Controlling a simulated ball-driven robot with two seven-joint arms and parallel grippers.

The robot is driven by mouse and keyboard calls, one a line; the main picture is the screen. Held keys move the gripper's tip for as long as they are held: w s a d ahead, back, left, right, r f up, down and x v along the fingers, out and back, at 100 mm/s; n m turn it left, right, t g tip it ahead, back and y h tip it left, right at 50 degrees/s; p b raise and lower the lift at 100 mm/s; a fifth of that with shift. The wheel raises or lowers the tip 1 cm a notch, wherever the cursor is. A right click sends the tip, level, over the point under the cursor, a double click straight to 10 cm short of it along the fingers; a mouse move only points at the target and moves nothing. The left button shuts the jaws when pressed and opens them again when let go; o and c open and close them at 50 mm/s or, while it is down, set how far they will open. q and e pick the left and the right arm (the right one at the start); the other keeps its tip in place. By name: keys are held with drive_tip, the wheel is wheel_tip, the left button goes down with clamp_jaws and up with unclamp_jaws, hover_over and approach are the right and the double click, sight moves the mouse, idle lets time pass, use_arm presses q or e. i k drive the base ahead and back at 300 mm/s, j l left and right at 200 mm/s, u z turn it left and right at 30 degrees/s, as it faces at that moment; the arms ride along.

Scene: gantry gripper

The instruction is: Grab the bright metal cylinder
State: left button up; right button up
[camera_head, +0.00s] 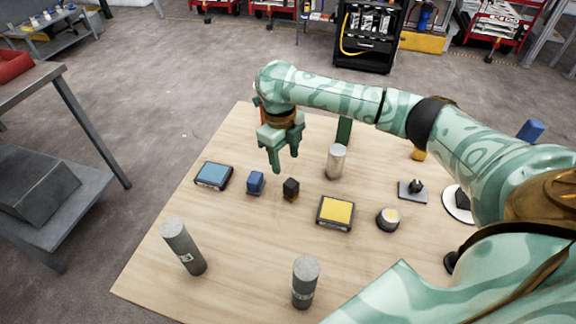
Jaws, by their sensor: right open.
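The bright metal cylinder (336,162) stands upright on the wooden table (240,262), right of the middle. It is lighter and shinier than two grey cylinders near the front, one at the left (184,247) and one at the center (305,283). My right gripper (284,165) points down, left of the bright cylinder and apart from it. Its fingers are open with nothing between them. My left gripper is not in view.
A yellow-topped box (336,212) and a round knob (389,219) sit in front of the bright cylinder. A green upright piece (344,131) stands behind it.

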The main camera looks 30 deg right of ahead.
sight(337, 152)
drive_tip(key=z, duration=1.45)
